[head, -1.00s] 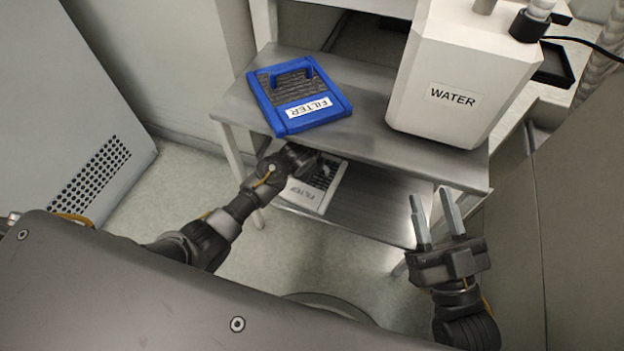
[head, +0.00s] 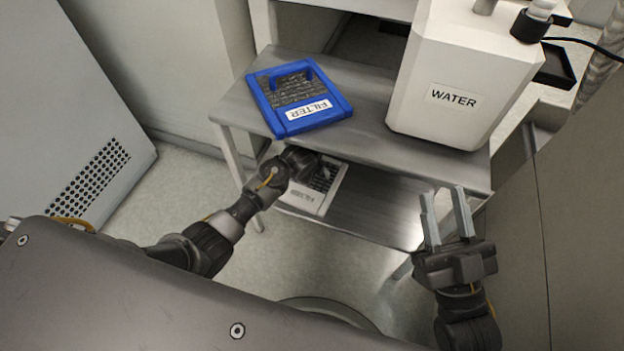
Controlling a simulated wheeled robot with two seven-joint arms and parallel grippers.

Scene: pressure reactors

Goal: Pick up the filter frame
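A blue filter frame (head: 336,118) with a blue handle, a grey mesh and a FILTER label lies flat on the upper metal shelf. A white filter frame (head: 308,200), also labelled, lies on the lower shelf, partly hidden by my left arm and the upper shelf. My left gripper (head: 318,164) reaches in at the upper shelf's front edge, over the white frame; its fingers are hard to make out. My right gripper (head: 446,208) points up in front of the shelves at the right. Its two fingers are apart with nothing between them.
A white WATER container (head: 452,98) stands on the right of the upper shelf (head: 365,135). The lower shelf (head: 375,208) is bare right of the white frame. A grey vented cabinet (head: 60,120) stands at the left, a wall at the right.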

